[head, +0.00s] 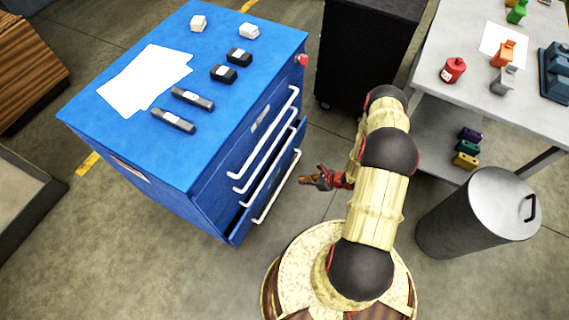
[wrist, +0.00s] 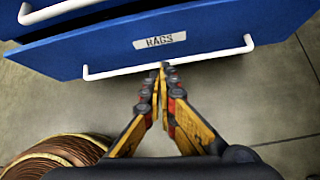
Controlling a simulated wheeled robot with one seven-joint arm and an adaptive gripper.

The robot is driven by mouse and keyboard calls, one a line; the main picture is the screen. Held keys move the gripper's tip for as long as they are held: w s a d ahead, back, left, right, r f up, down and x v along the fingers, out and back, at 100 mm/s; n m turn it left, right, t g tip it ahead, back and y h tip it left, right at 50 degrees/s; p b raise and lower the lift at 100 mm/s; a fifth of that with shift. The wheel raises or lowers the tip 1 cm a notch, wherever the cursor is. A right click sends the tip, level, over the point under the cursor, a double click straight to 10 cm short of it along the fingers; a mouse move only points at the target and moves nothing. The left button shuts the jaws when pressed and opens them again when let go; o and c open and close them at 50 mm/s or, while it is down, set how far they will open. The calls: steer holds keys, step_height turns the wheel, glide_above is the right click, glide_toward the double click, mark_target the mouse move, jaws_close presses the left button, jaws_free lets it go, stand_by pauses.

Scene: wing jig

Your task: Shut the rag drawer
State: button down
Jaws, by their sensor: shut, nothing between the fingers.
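The rag drawer (wrist: 110,55) is blue, with a white bar handle (wrist: 205,58) and a label reading RAGS (wrist: 159,41) in the wrist view. In the head view it is the lowest drawer (head: 239,230) of the blue cabinet (head: 255,62), standing out from the body with a dark gap behind its front. My gripper (head: 316,179) is shut and empty, to the right of the drawer front. In the wrist view its fingertips (wrist: 163,68) overlap the middle of the handle; I cannot tell whether they touch it.
Papers (head: 145,75) and several small boxes and tools lie on the cabinet top. A black cabinet (head: 355,50) stands behind my arm. A grey bin (head: 455,225) and a worktable (head: 435,95) with coloured bottles are at the right. Floor is clear before the drawer.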

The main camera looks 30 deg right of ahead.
steer(key=shift+n+t, duration=0.4)
steer(key=shift+n, duration=0.4)
steer(key=shift+w+a+f+b, duration=0.95)
steer(key=shift+w+a, duration=0.2)
steer(key=shift+w, duration=0.55)
steer(key=shift+w+a+f+b, duration=0.95)
steer(key=shift+w+a, duration=0.15)
steer(key=shift+w, duration=0.6)
steer(key=shift+w+a+f+b, duration=0.95)
steer(key=shift+w+a, duration=0.2)
steer(key=shift+w, duration=0.55)
